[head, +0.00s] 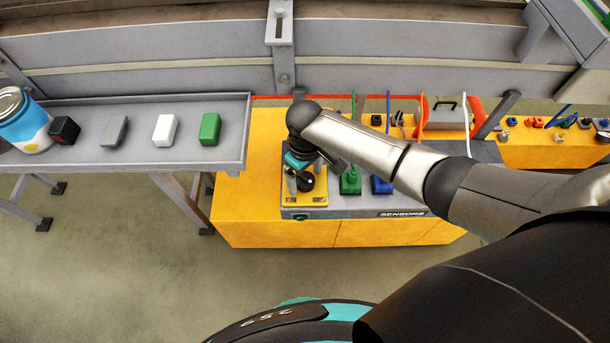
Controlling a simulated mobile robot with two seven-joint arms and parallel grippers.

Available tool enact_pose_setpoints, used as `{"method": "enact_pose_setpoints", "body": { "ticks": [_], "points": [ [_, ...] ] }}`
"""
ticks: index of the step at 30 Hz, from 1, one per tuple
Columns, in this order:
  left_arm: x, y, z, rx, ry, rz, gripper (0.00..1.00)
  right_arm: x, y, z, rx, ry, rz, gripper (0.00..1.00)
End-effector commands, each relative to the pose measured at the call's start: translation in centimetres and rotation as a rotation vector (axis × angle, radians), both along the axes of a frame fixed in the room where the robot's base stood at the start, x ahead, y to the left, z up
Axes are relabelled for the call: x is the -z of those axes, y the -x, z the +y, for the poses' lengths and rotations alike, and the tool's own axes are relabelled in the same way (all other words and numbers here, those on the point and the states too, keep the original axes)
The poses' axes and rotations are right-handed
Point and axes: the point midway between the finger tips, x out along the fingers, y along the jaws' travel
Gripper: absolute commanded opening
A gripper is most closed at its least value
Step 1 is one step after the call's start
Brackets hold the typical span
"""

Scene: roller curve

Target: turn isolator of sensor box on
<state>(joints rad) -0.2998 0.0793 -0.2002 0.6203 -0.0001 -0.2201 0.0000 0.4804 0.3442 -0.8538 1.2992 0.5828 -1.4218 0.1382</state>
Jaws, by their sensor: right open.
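The sensor box (355,213) is a low grey box with a "SENSORS" label, standing on the yellow cabinet. Its isolator is a yellow plate (305,200) at the left end with a black rotary knob (306,183). My right gripper (304,185) is over the plate, pointing down, with its open fingers at the knob. I cannot tell whether the fingers touch the knob, and the knob's angle is partly hidden by the gripper. A small green indicator (300,217) is on the box's front. My left gripper is out of view.
Green (350,182) and blue (380,186) connectors with cables stand right of the isolator, partly behind my right arm. A grey shelf (235,150) at left holds a can (32,128) and several small blocks.

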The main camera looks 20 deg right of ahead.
Motion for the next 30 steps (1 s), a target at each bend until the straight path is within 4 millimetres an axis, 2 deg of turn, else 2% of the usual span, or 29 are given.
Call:
{"method": "enact_pose_setpoints", "body": {
  "ticks": [5, 27, 28, 30],
  "points": [
    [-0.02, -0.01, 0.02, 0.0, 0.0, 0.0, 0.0, -0.03, 0.0, 0.04, -0.001, 0.0, 0.0, 0.91],
    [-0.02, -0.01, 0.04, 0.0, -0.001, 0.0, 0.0, -0.06, -0.02, 0.01, 0.0, 0.0, -0.001, 0.09],
    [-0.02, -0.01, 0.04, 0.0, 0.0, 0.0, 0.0, -0.06, -0.02, 0.01, 0.0, 0.0, -0.001, 0.05],
    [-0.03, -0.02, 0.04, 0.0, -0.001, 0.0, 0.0, -0.06, -0.02, 0.01, 0.0, 0.0, 0.0, 0.05]
  ]
}}
